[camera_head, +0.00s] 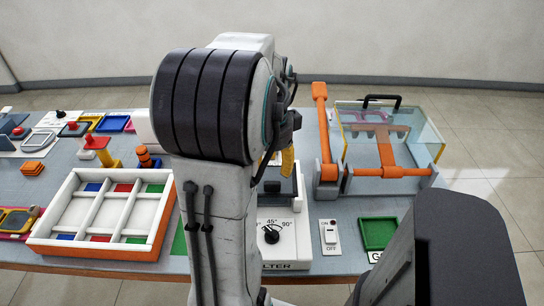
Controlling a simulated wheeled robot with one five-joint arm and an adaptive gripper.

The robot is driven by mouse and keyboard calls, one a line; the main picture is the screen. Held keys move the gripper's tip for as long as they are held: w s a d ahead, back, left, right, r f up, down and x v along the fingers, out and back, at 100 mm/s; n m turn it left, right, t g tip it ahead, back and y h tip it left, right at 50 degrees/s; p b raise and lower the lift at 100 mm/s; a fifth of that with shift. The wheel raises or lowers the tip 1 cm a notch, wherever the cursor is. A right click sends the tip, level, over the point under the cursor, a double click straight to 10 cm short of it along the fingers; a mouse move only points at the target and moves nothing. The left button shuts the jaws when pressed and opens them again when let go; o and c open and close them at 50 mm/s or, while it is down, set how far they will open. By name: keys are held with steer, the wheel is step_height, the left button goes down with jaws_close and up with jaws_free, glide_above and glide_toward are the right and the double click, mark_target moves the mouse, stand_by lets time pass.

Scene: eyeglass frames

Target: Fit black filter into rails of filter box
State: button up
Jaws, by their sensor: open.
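The filter box (286,222) is a white unit with a 45°–90° dial on its front and a label of which only "LTER" shows. It stands at the table's front edge, partly hidden behind my arm. A small dark piece (272,187) shows at its upper part; I cannot tell whether it is the black filter. The rails are not visible. My gripper (287,161) is mostly hidden behind my arm; a yellow finger-like part shows just above the box. It is open, and I cannot see anything held or any contact with the box.
A clear case (420,135) with a black handle and orange bars stands right of the box. An ON/OFF switch (330,237) and a green tray (379,232) lie in front of it. A white-and-orange sorting tray (62,215) and several small objects fill the left.

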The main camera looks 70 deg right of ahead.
steer(key=w+a+r+n+t, duration=0.1)
steer(key=w+a+r+n, duration=0.3)
steer(key=w+a+n, duration=1.1)
steer(key=s+a+f+n+t, duration=0.2)
steer(key=a+f+n, duration=0.1)
steer(key=a+n, duration=1.4)
steer(key=shift+a+n+y, duration=0.3)
steer(key=shift+a+y, duration=0.1)
steer(key=shift+a, duration=0.2)
steer(key=shift+s, duration=0.1)
step_height(320, 180, up, 4)
steer(key=p, duration=0.3)
